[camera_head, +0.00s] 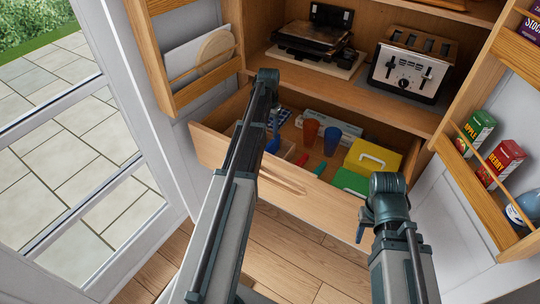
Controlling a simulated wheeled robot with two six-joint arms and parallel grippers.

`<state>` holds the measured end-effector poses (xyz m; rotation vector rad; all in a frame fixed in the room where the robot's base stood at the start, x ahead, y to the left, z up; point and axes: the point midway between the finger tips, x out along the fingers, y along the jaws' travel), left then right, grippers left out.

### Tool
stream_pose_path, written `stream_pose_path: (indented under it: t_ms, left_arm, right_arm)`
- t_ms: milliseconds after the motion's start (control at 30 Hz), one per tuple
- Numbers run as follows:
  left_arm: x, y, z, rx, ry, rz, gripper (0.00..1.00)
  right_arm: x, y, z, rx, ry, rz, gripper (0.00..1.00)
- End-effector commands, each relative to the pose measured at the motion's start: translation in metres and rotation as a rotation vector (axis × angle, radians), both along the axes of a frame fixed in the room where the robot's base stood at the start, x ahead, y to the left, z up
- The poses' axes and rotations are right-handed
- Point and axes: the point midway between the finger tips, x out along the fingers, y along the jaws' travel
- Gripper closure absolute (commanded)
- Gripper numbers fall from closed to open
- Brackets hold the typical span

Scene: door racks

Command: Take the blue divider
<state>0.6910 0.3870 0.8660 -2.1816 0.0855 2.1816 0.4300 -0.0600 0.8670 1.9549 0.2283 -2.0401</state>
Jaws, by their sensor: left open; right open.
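The pulled-out wooden drawer (285,180) is below the cabinet shelf. A blue flat piece (284,114) shows at the drawer's back left, partly hidden by my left arm; I cannot tell if it is the blue divider. My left gripper (273,140) hangs over the left part of the drawer, open, with nothing seen in it. My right gripper (361,231) is in front of the drawer's right front corner, open and seemingly empty; its fingers are small in view.
A toaster (409,67) and a black grill (314,38) stand above. Open doors with racks (205,88) flank both sides.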

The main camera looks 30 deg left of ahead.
Motion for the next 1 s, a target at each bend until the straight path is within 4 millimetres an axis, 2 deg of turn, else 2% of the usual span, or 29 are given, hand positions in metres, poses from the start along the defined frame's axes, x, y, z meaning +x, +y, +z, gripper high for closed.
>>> stream_pose_path:
  t_ms: [33, 300, 667, 1000]
  left_arm:
    - [0.0, 0.0, -0.016, 0.0, 0.0, 0.0, 0.43]
    - [0.0, -0.001, -0.052, 0.0, 0.0, 0.0, 0.43]
    - [0.0, -0.001, -0.059, 0.0, 0.0, 0.0, 0.43]
    - [0.0, -0.007, -0.096, 0.0, 0.0, -0.001, 0.43]
  right_arm:
    - [0.0, 0.0, -0.016, 0.0, 0.0, 0.0, 0.5]
    - [0.0, 0.0, -0.052, 0.0, 0.0, 0.0, 0.5]
    - [0.0, 0.0, -0.059, 0.0, 0.0, 0.0, 0.5]
    - [0.0, 0.0, -0.096, 0.0, 0.0, 0.001, 0.5]
